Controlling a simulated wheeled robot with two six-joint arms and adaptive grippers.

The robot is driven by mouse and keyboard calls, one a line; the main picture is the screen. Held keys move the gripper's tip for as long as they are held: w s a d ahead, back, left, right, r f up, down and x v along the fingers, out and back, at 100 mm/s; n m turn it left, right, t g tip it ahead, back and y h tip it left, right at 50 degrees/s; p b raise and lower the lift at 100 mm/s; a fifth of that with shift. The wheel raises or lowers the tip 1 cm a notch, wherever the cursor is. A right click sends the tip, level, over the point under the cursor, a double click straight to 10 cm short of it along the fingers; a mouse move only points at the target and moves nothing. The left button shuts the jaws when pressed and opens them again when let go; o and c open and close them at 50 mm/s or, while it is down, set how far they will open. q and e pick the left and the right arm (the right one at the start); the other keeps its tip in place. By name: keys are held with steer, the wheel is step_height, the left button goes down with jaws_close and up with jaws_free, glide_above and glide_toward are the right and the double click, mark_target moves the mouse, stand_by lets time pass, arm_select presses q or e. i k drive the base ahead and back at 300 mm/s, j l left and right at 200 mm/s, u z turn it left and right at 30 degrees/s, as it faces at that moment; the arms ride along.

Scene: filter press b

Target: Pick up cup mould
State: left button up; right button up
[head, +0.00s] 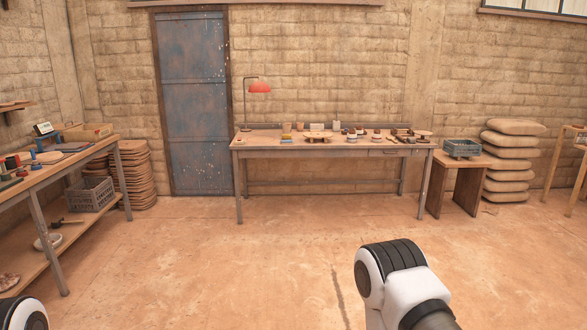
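I cannot tell which thing is the cup mould; the objects on the far workbench (275,144) are too small to name surely. Several small pale, cup-like blocks (336,126) stand along its back edge. A pale round piece (317,134) sits near the middle, with small dark and white pots (352,133) to its right. Neither of my grippers is in view. Only a joint of my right arm shows at the bottom right, and a piece of my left arm at the bottom left corner, both far from the bench.
A red lamp (260,88) stands on the far bench. A cluttered side bench (75,172) is at the left, with a grey crate (91,193) below. A blue-grey crate (461,149) sits on a small wooden stand (456,188), beside stacked sacks (510,160). The floor between is clear.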

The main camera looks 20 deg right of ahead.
mark_target(375, 138)
steer(key=i+l+z, duration=0.35)
steer(key=i, duration=0.7)
steer(key=i+l+z, duration=0.15)
steer(key=i+z, duration=0.25)
steer(key=i, duration=0.7)
